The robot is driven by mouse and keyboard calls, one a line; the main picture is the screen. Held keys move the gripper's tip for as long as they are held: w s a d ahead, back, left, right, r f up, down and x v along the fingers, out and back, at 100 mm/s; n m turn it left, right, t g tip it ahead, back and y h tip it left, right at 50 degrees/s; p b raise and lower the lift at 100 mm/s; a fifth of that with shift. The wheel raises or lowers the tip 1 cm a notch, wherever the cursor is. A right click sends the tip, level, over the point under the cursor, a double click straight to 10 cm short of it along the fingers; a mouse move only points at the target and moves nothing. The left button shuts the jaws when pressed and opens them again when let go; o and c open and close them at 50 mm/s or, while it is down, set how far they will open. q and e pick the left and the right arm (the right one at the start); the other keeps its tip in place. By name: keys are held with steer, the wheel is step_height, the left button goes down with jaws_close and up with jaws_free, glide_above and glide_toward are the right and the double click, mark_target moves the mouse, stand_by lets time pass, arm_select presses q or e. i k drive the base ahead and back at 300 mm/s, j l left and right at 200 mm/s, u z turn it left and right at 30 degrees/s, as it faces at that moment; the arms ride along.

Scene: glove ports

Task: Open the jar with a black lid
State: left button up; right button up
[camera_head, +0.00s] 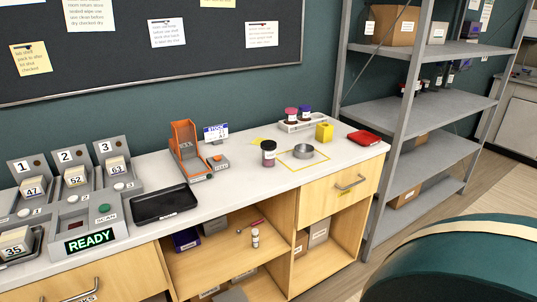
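A jar with a black lid (268,153) stands upright on the white counter, its lid on. It has a dark reddish-purple body and is beside a yellow outlined square. A round grey metal dish or ring (303,151) sits inside that square, just right of the jar. Neither of my grippers is in view.
A white rack (293,127) holds a red-lidded jar (291,114) and a purple-lidded jar (305,112). A yellow block (324,131), red tray (364,138), orange stand (186,145) and black tray (159,204) are nearby. A large green rounded object (460,265) fills the lower right.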

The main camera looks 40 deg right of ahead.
mark_target(268, 158)
steer(key=l, duration=0.55)
steer(key=k+l+u, duration=0.15)
steer(key=l, duration=0.95)
steer(key=k+l+u, duration=0.15)
steer(key=l, duration=0.35)
